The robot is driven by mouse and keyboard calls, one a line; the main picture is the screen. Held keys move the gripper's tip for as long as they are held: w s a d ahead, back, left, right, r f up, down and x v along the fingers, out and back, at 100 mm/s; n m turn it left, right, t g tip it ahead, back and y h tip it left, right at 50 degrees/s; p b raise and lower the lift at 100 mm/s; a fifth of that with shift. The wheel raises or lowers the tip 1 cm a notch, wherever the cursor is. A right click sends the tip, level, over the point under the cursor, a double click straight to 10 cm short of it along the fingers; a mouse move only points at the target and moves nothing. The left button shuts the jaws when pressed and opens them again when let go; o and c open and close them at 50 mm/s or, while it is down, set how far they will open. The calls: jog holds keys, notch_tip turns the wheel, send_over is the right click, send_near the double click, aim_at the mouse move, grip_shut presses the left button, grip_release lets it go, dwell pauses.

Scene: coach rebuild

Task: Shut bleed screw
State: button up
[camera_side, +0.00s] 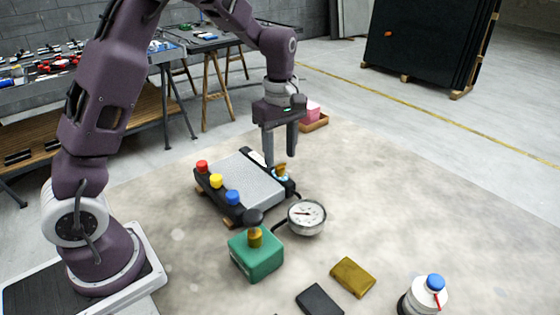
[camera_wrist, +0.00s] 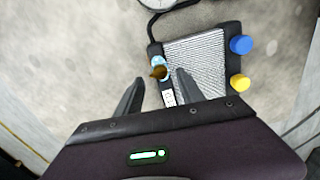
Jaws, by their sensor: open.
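The bleed screw (camera_side: 280,170) is a small brass-coloured piece with a light blue ring around its base. It sits at the end of a finned radiator (camera_side: 248,182) with a black frame. In the wrist view the screw (camera_wrist: 158,72) lies between the tips of my fingers as seen from above. My gripper (camera_side: 280,156) is open and points down just over the screw, with one finger to each side in the picture. I cannot tell whether either finger touches it. A white label (camera_wrist: 168,97) lies beside the screw, partly hidden by my gripper.
Red (camera_side: 202,166), yellow (camera_side: 216,181) and blue (camera_side: 232,197) caps line the radiator's near side. A hose leads to a round gauge (camera_side: 306,216).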

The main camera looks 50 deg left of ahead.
aim_at(279, 165)
jog(key=shift+f, duration=1.6)
jog(key=shift+s, duration=0.1)
grip_shut()
jog(key=shift+m, duration=0.3)
jog(key=m, duration=0.4)
jog(key=shift+s, duration=0.1)
jog(key=m, duration=0.4)
jog(key=shift+a, duration=0.1)
jog(key=m, duration=0.4)
jog(key=shift+m, duration=0.4)
jog(key=shift+a+m, duration=0.15)
jog(key=shift+m, duration=1.95)
